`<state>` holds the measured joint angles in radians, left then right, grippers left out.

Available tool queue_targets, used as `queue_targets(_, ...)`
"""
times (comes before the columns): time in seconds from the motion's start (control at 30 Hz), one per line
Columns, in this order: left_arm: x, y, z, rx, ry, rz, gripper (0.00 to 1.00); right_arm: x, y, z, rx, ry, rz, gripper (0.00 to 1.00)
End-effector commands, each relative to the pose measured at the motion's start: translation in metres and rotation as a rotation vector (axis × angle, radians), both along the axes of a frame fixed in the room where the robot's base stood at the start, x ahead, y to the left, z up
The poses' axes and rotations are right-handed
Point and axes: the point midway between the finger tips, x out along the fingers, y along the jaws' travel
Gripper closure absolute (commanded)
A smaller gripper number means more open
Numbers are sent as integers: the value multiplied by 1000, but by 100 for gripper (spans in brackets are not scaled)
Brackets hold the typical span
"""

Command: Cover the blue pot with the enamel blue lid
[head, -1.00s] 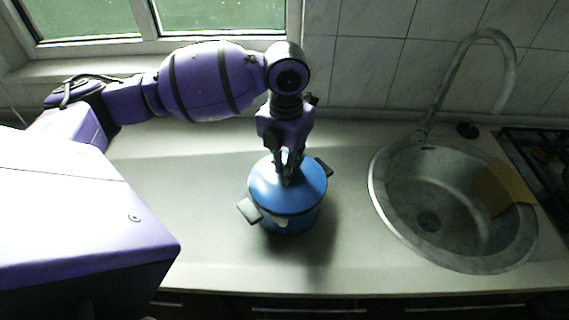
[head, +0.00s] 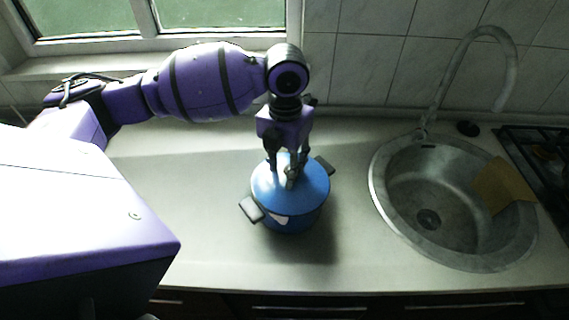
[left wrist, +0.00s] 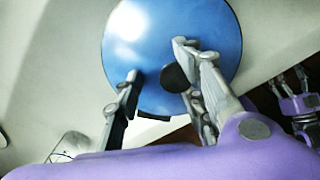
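The blue pot (head: 305,219) stands on the counter with a dark handle on each side. The enamel blue lid (head: 267,187) lies on top and covers its mouth, looking level; it fills much of the left wrist view (left wrist: 130,55). Its dark knob (left wrist: 174,78) is in the middle of the lid. My left gripper (head: 284,172) is over the lid, fingers spread, one on each side of the knob. The knob is closer to the right finger in the left wrist view; contact is unclear. My right gripper (left wrist: 290,80) shows at that view's right edge, its fingers apart and empty.
A round steel sink (head: 383,205) with a tall faucet (head: 447,80) is to the right of the pot. A dark stove (head: 545,150) is at the far right. The counter (head: 200,215) left of the pot is clear.

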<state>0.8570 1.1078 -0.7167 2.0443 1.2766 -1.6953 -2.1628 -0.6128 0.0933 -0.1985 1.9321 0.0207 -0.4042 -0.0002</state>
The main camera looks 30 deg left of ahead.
Motion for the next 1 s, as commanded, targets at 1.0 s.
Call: queue_targets(1.0,-1,-1,120,-1,-1,0,61,-1,-1,-2,-2,4,0,41)
